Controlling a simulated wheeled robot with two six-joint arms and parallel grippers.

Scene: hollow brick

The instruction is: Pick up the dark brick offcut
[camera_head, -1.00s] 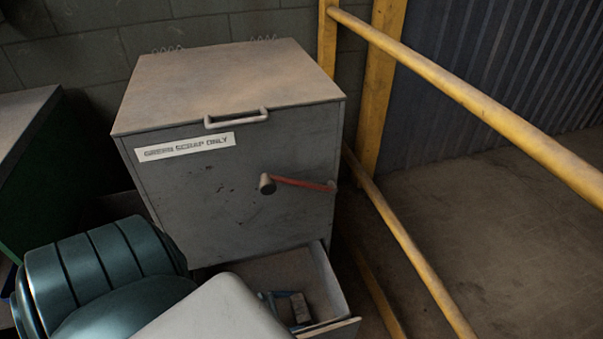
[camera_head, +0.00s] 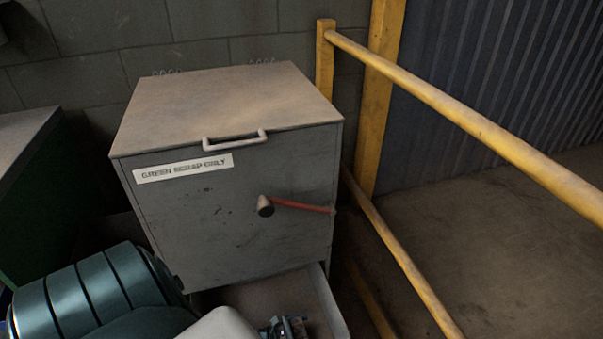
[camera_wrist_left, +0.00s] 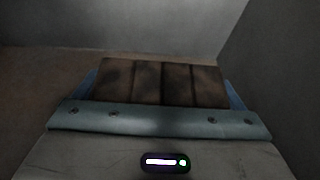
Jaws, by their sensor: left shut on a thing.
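The dark brick offcut (camera_wrist_left: 160,82) is a brown, grooved block in the left wrist view. It lies between the blue fingers of my left gripper (camera_head: 286,325), which is shut on it. The gripper is inside the pulled-out drawer (camera_head: 330,308) at the foot of a grey cabinet. In the head view the gripper is cut by the bottom edge, and I cannot make out the offcut clearly there. I cannot tell whether the offcut touches the drawer floor. My right gripper is not in view.
The grey cabinet (camera_head: 240,225) has a lid handle (camera_head: 234,142), a red lever (camera_head: 300,206) and a label (camera_head: 183,169) reading "GREEN SCRAP ONLY". Yellow rails (camera_head: 470,124) stand to its right. A dark green unit (camera_head: 35,185) is at the left. Drawer walls stand close around the gripper.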

